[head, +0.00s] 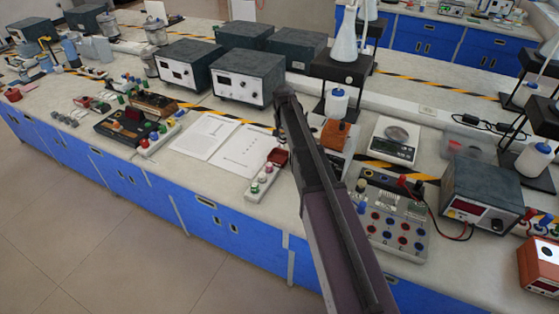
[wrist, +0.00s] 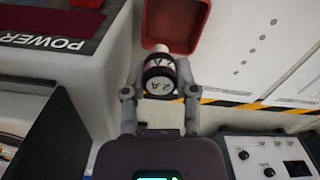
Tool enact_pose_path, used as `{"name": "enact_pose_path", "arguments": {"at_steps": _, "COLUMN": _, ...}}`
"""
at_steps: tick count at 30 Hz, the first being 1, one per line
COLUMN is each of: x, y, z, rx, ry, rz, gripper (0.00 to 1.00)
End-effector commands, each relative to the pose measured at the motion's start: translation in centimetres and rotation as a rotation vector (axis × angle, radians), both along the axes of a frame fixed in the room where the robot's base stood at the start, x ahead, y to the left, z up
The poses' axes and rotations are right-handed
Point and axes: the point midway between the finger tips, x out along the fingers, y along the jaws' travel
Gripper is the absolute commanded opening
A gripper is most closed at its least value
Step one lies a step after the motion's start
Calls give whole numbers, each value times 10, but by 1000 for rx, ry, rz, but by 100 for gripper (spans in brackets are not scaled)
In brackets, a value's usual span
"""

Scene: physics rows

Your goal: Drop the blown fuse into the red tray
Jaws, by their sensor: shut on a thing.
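The fuse (wrist: 158,68) is a short cylinder with a dark band marked "2 A" and a pale end. My gripper (wrist: 160,80) is shut on it, with one finger on each side. The red tray (wrist: 176,20) shows at the top of the wrist view, just beyond the fuse's pale end. The fuse overlaps the tray's near edge in the picture; its height over the tray cannot be told. In the head view a small dark red tray (head: 279,156) lies on the bench left of my arm. The gripper and fuse cannot be made out there.
A white unit with a "POWER" label (wrist: 45,43) stands close at left in the wrist view. Printed sheets (head: 222,140) lie flat left of the tray. Grey power supplies (head: 247,78) stand behind. A balance (head: 394,138) and a socket board (head: 390,218) are right of my arm.

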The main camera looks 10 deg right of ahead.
Motion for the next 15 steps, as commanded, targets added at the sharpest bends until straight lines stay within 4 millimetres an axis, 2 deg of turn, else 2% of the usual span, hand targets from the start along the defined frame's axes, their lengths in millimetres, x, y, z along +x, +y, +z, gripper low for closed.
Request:
{"name": "enact_pose_path", "arguments": {"at_steps": 8, "x": 0, "y": 0, "z": -1, "rx": 0, "ry": 0, "rz": -1, "gripper": 1}}
{"name": "enact_pose_path", "arguments": {"at_steps": 15, "x": 0, "y": -1, "z": -11, "rx": 0, "ry": 0, "rz": -1, "gripper": 1}}
